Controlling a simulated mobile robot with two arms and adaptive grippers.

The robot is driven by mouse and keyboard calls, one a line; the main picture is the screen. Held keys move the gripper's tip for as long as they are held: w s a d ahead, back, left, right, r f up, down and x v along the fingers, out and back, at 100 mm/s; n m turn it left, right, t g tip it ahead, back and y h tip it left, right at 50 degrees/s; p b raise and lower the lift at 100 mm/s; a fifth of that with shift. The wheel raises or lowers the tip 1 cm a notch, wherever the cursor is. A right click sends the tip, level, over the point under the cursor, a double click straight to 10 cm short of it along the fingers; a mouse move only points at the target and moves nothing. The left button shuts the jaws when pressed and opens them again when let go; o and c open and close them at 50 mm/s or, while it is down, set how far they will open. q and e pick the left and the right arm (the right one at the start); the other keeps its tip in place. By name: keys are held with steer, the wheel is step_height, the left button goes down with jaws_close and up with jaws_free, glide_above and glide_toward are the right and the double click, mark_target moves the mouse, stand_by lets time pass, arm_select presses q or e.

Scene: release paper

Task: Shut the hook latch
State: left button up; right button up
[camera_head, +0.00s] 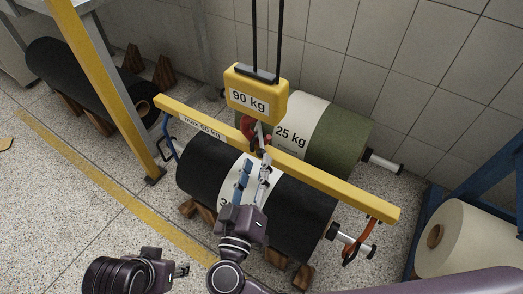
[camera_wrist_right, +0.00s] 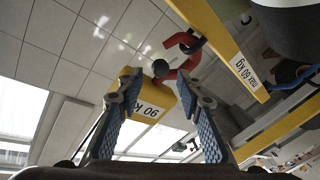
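The red hook (camera_head: 247,127) hangs under the yellow hoist block (camera_head: 240,92) marked 90 kg, at the middle of the yellow beam (camera_head: 335,184). In the right wrist view the red hook (camera_wrist_right: 178,62) shows beyond my fingertips, with dark parts at it; I cannot tell which is the latch or how it stands. My right gripper (camera_head: 254,168) is just below the hook, pointing up at it. Its two blue-padded fingers (camera_wrist_right: 165,105) stand apart with nothing gripped between them. My left gripper (camera_head: 182,270) is low at the front, clear of the hook; its fingers are not clear.
A black roll (camera_head: 205,165) lies under the beam on wooden blocks, and a green roll (camera_head: 340,138) lies behind it. An orange hook (camera_head: 358,245) hangs from the beam's right end, near the roll's shaft. A cream roll (camera_head: 470,240) is at right.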

mark_target(259, 155)
steer(key=x, duration=0.7)
steer(key=shift+f, duration=0.15)
steer(key=shift+s, duration=0.1)
jaws_close()
